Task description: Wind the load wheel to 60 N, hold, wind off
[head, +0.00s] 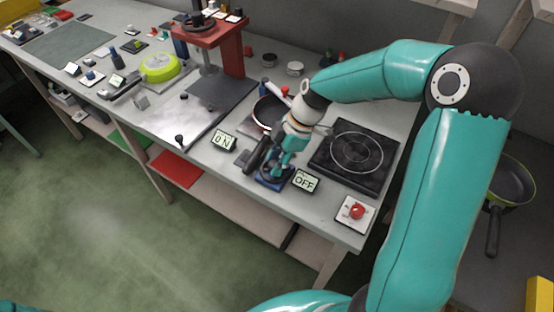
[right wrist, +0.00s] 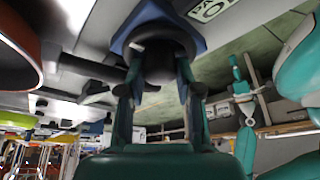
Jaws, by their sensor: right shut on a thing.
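The load wheel (right wrist: 163,62) is a dark round wheel on a blue base (head: 268,183) near the front edge of the bench. My right gripper (head: 276,170) reaches down to it from above, its teal fingers closed on the wheel. In the right wrist view the wheel sits between both fingers; in the head view the gripper partly hides it. A display (head: 223,139) left of the wheel reads 0 N. Another display (head: 304,181) to its right reads OFF.
A black hotplate (head: 357,153) lies right of the wheel, with a red button (head: 357,212) on a pale box in front. A dark pan (head: 268,109) is behind my gripper. A red press stand (head: 230,50) and a lime pan (head: 160,67) stand farther left.

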